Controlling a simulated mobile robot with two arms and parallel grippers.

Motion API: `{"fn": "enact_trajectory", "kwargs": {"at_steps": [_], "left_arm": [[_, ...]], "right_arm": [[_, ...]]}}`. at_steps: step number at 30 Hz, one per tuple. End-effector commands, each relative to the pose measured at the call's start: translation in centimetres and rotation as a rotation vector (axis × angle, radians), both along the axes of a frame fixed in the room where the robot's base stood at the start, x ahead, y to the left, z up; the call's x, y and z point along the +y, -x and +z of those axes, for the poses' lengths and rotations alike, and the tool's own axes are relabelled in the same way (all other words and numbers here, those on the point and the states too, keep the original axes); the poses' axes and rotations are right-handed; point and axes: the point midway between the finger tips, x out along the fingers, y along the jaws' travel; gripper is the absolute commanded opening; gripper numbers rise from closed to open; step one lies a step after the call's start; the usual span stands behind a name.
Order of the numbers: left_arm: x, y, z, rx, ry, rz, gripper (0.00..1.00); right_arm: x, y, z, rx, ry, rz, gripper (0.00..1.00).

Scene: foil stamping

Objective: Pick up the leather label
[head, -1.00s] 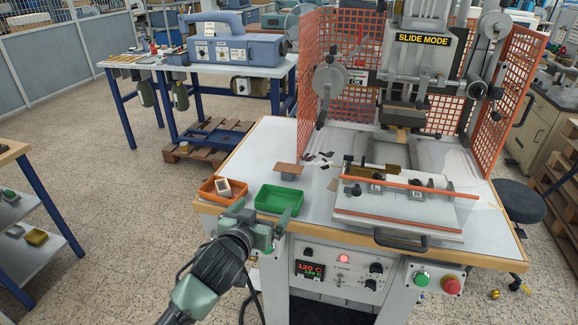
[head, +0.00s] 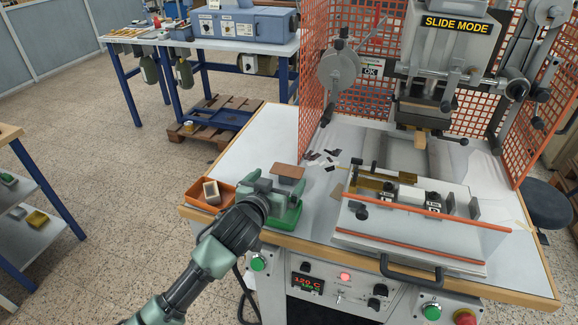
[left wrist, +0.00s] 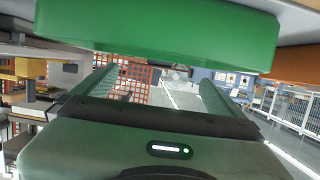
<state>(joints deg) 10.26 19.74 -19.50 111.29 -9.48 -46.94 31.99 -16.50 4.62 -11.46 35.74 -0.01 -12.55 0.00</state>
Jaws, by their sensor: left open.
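A flat brown piece that looks like the leather label (head: 288,171) lies at the left part of the press table, just behind the green tray (head: 290,222). My left gripper (head: 273,184) is over the green tray, its open fingers pointing towards the brown piece, with nothing seen between them. It hides much of the tray. In the left wrist view the two fingers (left wrist: 158,82) stand wide apart, and the green tray (left wrist: 160,28) fills the top. I cannot make out the label there. My right gripper is not in view.
An orange bin (head: 226,183) with a pale block (head: 211,192) in it stands left of the green tray. Small dark and white scraps (head: 322,160) lie behind the label. The press slide with its orange bar (head: 420,210) is to the right, before an orange mesh guard (head: 315,100).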

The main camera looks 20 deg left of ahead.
Motion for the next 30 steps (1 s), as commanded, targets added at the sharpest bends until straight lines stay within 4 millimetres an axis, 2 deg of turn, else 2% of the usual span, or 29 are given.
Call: {"fn": "enact_trajectory", "kwargs": {"at_steps": [3, 7, 15, 23, 29, 30], "left_arm": [[-0.1, -0.9, 0.0, -0.001, 0.001, 0.0, 1.0], [-0.2, -2.4, -0.3, 0.0, -0.001, 0.0, 1.0], [-0.4, -5.3, -1.4, 0.0, 0.0, 0.0, 1.0], [-0.4, -5.5, -1.6, -0.001, 0.001, -0.001, 1.0], [-0.4, -5.5, -1.6, -0.001, 0.001, 0.0, 0.47], [-0.4, -5.5, -1.6, -0.001, 0.001, 0.0, 0.44]], "right_arm": [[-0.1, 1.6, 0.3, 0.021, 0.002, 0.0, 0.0], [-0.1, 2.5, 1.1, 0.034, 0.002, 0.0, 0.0], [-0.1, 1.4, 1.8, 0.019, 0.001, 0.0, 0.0], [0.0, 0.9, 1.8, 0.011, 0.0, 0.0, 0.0], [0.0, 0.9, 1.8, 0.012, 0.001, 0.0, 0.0], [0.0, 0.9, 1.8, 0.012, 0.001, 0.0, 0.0]]}}
